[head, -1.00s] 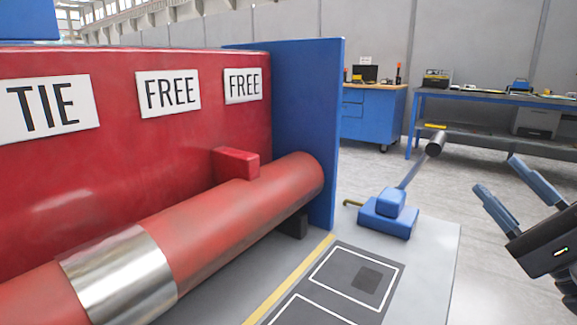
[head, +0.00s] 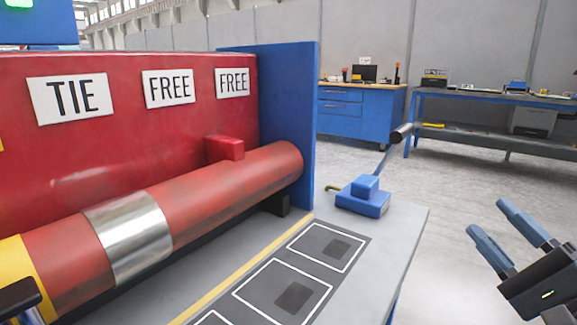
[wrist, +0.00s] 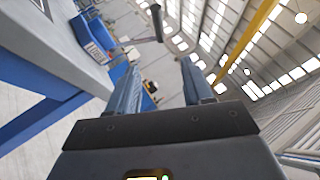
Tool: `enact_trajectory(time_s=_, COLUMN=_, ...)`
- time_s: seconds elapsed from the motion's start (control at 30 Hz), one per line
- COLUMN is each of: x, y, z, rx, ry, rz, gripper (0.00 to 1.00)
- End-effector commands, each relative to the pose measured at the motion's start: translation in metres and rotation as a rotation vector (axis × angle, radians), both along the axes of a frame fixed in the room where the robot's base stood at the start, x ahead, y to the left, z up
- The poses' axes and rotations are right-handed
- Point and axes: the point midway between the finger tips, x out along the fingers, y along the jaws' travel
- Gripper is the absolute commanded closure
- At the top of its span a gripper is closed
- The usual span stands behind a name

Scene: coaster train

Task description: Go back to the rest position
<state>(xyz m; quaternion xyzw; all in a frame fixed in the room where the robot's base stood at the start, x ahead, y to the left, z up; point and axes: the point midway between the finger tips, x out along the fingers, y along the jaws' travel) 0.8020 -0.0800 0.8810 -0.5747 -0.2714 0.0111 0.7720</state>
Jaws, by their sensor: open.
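My gripper (head: 489,222) is at the lower right of the head view, with its two blue-grey fingers spread apart and nothing between them. It is in the air to the right of the grey table (head: 405,228), clear of it. In the wrist view the open fingers (wrist: 160,85) point out toward the hall, with empty space between them.
A red wall with TIE and FREE signs (head: 168,88) and a red cylinder with a silver band (head: 130,238) are at left. A blue device with a lever (head: 362,200) stands on the table. A blue workbench (head: 360,112) is behind. Floor at right is clear.

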Motion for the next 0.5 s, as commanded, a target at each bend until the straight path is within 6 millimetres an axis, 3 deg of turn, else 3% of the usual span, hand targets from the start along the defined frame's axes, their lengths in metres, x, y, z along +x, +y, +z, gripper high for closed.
enact_trajectory(time_s=0.27, x=-0.024, y=0.011, z=-0.070, rx=-0.148, ry=0.128, rz=-0.139, gripper=0.49)
enact_trajectory(time_s=0.37, x=-0.044, y=0.016, z=-0.105, rx=-0.247, ry=0.193, rz=-0.210, gripper=0.49)
enact_trajectory(time_s=0.5, x=-0.084, y=0.023, z=-0.154, rx=-0.436, ry=0.285, rz=-0.311, gripper=0.49)
